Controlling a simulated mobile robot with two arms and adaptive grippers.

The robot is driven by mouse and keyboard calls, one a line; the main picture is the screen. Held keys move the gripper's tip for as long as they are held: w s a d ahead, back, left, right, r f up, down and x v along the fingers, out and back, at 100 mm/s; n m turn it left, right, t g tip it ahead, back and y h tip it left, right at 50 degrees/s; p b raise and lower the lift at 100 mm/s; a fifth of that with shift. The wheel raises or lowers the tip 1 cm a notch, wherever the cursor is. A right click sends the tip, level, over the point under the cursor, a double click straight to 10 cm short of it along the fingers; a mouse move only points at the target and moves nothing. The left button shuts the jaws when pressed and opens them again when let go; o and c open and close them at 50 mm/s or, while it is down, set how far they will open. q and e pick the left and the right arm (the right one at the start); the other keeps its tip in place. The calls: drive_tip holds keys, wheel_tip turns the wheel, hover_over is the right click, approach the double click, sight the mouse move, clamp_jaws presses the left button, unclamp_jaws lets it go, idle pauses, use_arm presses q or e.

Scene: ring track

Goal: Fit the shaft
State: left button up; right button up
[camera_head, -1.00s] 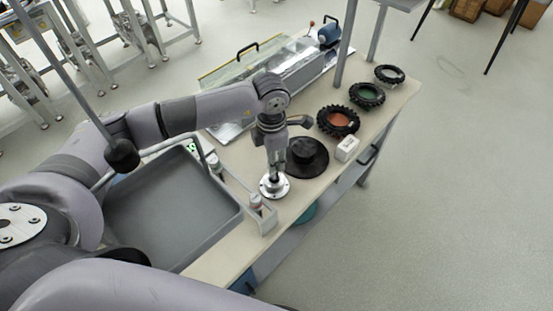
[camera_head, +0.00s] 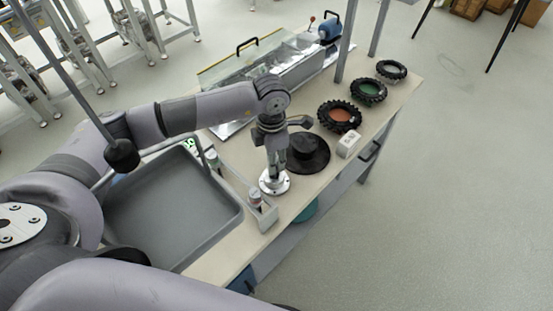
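My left gripper (camera_head: 276,152) points down above the bench's front edge. A short silver shaft (camera_head: 273,172) shows below the gripper, standing roughly upright over a round silver flange (camera_head: 275,184). The fingers look close around the upper part of the shaft, but they are small and partly hidden by the wrist, so I cannot tell if they grip it. I cannot tell whether the shaft's lower end is inside the flange or just on it. A black disc with a raised hub (camera_head: 314,152) lies just right of the gripper. My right gripper is not in view.
A grey tray (camera_head: 165,215) lies to the left. A white box (camera_head: 348,142) and tyre-like rings with an orange (camera_head: 340,115), green (camera_head: 369,89) and grey centre (camera_head: 391,69) line the right side. A glass-covered machine (camera_head: 265,68) stands behind.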

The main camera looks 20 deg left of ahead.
use_arm(q)
drive_tip(key=o, duration=0.6)
drive_tip(key=shift+s+d+f, duration=0.15)
drive_tip(key=shift+s+f, duration=0.1)
drive_tip(key=shift+f, duration=0.4)
drive_tip(key=shift+c, duration=0.2)
drive_tip(key=r, duration=0.4)
drive_tip(key=a+r, duration=0.1)
drive_tip(key=r, duration=0.2)
drive_tip(key=shift+w+r, duration=0.1)
drive_tip(key=shift+w, duration=0.3)
drive_tip(key=r, duration=0.6)
drive_tip(key=shift+s+d+p, duration=0.1)
drive_tip(key=shift+d+p, duration=0.1)
drive_tip(key=shift+p, duration=0.15)
